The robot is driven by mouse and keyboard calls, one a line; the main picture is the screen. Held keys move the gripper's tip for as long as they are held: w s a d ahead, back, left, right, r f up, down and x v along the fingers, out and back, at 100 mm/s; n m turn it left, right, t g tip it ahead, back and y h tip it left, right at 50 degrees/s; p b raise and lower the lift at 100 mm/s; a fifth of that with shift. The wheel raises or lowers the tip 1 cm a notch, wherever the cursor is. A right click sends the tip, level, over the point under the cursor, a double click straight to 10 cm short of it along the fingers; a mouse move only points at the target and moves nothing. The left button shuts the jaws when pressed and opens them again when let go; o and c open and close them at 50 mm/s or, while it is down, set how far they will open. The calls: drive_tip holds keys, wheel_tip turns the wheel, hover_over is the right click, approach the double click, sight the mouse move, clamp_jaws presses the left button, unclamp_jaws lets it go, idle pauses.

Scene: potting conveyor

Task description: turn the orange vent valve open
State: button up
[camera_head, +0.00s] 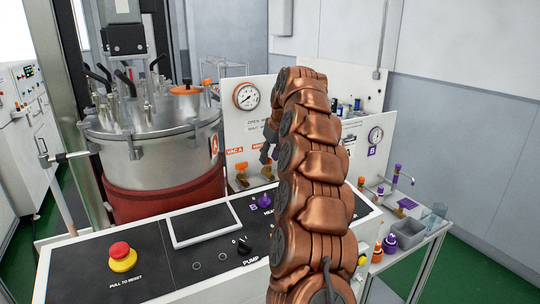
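Two small orange valve handles show on the white panel behind the console. One valve (241,168) sits below the orange VAC A label (234,151). The other orange valve (267,172) sits to its right, below a second orange label (258,145) that is partly covered, so I cannot read it fully. My gripper (266,153) shows as a small dark grey shape at the left edge of my copper arm, just above the right-hand orange valve. The arm hides most of the gripper. I cannot tell if it touches the valve or how its fingers stand.
A steel vessel (150,125) with a red band stands left. The black console (200,250) in front carries a red emergency button (121,252), a PUMP knob (243,245) and a purple knob (265,200). A gauge (246,96) is above the valves. A grey bin (406,235) stands right.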

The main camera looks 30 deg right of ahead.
drive_tip(key=shift+f, duration=0.15)
drive_tip(key=shift+c, duration=0.4)
clamp_jaws()
